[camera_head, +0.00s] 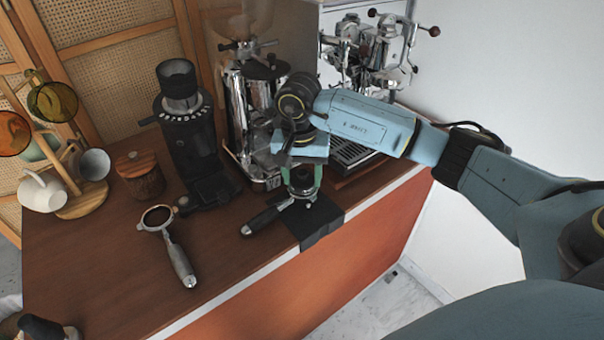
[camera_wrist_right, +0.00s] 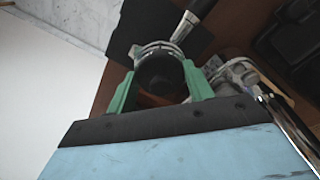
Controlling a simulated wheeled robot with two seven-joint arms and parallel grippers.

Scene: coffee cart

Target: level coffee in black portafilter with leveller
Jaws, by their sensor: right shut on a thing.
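The black portafilter (camera_head: 268,216) lies by the counter's front edge, its black handle pointing left. Its head is at the black mat (camera_head: 322,222), mostly hidden under my right gripper (camera_head: 302,188). In the right wrist view, the green fingers of the right gripper (camera_wrist_right: 160,78) are shut on the dark round leveller (camera_wrist_right: 158,72). A silver rim shows just beyond the leveller, and the portafilter's handle (camera_wrist_right: 196,14) runs away from there. The leveller appears over the basket; I cannot tell whether it touches the coffee.
Espresso machines (camera_head: 355,60) stand at the back. Front-left counter is mostly free.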

